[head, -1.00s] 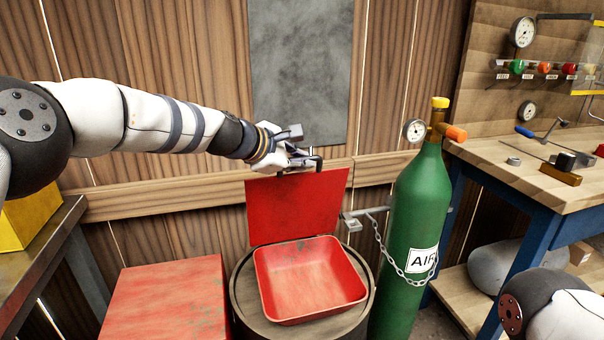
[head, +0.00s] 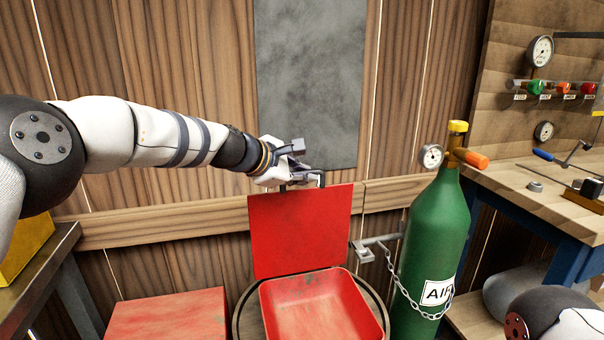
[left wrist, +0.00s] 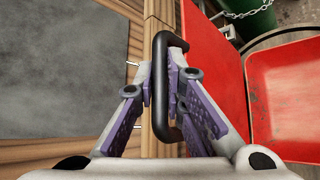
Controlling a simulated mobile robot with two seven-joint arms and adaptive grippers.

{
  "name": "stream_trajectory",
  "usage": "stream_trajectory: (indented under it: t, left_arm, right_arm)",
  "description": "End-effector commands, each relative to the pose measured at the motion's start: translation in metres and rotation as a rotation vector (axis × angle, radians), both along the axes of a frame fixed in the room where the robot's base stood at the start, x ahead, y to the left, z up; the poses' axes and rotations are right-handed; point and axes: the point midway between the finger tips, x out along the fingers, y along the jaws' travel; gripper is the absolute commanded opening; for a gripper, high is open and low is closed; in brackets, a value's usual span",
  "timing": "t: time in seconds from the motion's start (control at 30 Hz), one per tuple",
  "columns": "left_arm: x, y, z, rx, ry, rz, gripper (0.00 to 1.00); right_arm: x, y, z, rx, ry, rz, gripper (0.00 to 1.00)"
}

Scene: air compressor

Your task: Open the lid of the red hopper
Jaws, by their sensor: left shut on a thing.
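The red hopper (head: 318,306) sits on a round drum top, its tray open to view. Its red lid (head: 300,232) stands upright at the back edge of the hopper, near the wall. My left gripper (head: 303,182) is at the lid's top edge, shut on the black handle. In the left wrist view the dark handle (left wrist: 166,90) lies between the two fingers, with the red lid (left wrist: 212,75) beside it and the hopper (left wrist: 285,100) at the right. My right gripper is out of view; only part of my right arm shows at lower right.
A green air cylinder (head: 433,235) with gauge and chain stands close to the right of the hopper. A red box (head: 168,316) is at the left. The wooden wall (head: 200,245) is close behind the lid. A workbench (head: 520,190) stands at far right.

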Motion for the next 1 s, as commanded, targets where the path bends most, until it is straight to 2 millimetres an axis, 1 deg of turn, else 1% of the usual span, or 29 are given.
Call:
stream_trajectory:
  t: [0.03, 0.07, 0.1, 0.13, 0.4, 0.53, 0.67, 0.8, 0.9, 1.0]
  left_arm:
    - [0.000, 0.000, -0.002, -0.001, 0.003, 0.001, 0.00]
    - [0.000, 0.000, -0.002, -0.002, 0.004, 0.002, 0.17]
    - [0.000, 0.000, -0.002, -0.001, 0.003, 0.001, 0.26]
    - [0.000, 0.000, -0.002, -0.001, 0.003, 0.001, 0.31]
    - [0.000, 0.000, -0.002, 0.000, 0.003, 0.001, 0.31]
    - [-0.006, 0.007, 0.004, -0.001, 0.003, 0.003, 0.31]
    - [-0.025, 0.022, 0.020, -0.002, 0.000, 0.005, 0.31]
    - [-0.053, 0.040, 0.039, -0.003, 0.000, 0.002, 0.31]
    - [-0.068, 0.052, 0.050, -0.003, -0.001, 0.003, 0.31]
    - [-0.078, 0.059, 0.056, -0.001, 0.000, 0.002, 0.31]
  right_arm:
    - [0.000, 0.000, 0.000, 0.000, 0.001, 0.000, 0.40]
    - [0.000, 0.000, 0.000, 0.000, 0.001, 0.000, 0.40]
    - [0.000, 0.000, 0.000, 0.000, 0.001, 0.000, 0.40]
    - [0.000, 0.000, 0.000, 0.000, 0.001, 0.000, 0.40]
    - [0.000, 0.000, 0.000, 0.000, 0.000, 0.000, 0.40]
    - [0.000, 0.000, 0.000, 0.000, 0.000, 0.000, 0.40]
    - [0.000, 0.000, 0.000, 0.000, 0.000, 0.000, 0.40]
    - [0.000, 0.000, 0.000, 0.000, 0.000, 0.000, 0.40]
    - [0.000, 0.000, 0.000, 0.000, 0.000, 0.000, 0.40]
    - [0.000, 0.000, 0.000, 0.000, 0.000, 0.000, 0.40]
